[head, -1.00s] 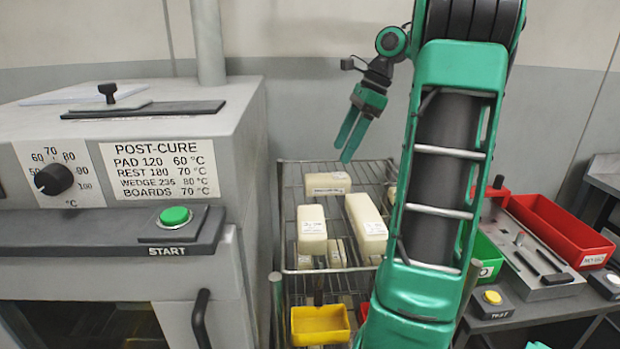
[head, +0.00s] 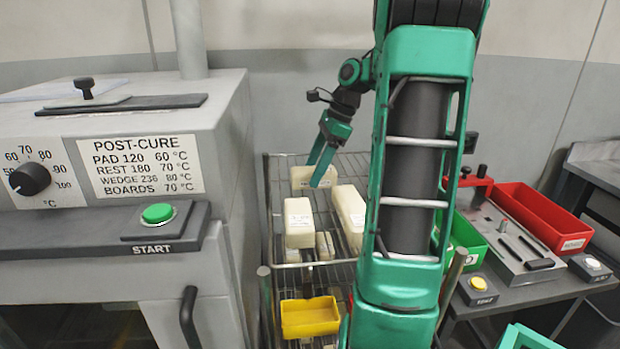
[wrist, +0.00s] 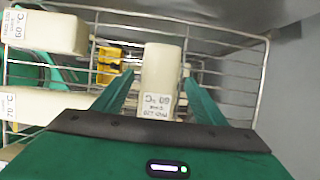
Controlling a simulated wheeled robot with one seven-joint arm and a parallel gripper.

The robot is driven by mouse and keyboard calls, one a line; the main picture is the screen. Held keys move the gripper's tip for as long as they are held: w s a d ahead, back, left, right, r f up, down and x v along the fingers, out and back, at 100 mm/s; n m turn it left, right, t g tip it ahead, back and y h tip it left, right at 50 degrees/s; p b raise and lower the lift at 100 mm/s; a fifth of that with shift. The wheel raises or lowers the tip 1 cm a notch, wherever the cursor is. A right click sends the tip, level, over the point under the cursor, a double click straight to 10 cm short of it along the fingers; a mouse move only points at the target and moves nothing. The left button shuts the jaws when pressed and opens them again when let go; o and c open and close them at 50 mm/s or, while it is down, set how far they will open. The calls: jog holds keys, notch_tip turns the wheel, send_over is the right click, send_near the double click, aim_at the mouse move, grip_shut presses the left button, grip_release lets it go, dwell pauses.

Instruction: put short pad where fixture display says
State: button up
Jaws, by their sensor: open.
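Several cream foam blocks lie on the wire rack (head: 268,215). The rearmost block (head: 300,176) is partly hidden by my gripper (head: 318,172), which points down over it, open. In the wrist view, a block (wrist: 162,65) shows between the spread fingers of my gripper (wrist: 160,92); its upside-down label appears to read PAD 120 and 60 °C. Whether the fingers touch it, I cannot tell. Other blocks are front left (head: 299,222) and right (head: 350,210). The fixture (head: 508,240) stands on the bench at right; no readable display shows.
The post-cure oven (head: 100,275) stands at left with a dial, green START button and temperature sign. A yellow bin (head: 310,317) hangs low on the rack. Red (head: 540,219) and green (head: 468,243) bins flank the fixture. A yellow TEST button (head: 478,284) sits in front.

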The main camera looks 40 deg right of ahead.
aim_at(306, 169)
jog(key=shift+w+a+f, duration=0.1)
jog(key=shift+a+f, duration=0.05)
jog(key=shift+f, duration=0.35)
jog(key=shift+f, duration=0.15)
jog(key=c, duration=1.2)
jog(key=shift+r, duration=0.6)
jog(key=r, duration=0.3)
jog(key=shift+a+r, duration=0.3)
jog(key=shift+r, duration=0.05)
jog(key=a+r, duration=0.2)
jog(key=a, duration=0.1)
jog(key=s+a+r, duration=0.1)
jog(key=a+r, duration=0.1)
jog(key=a, duration=0.2)
jog(key=a+r, duration=0.2)
jog(key=a, duration=0.2)
jog(key=shift+s+r, duration=0.2)
jog(key=shift+s, duration=0.1)
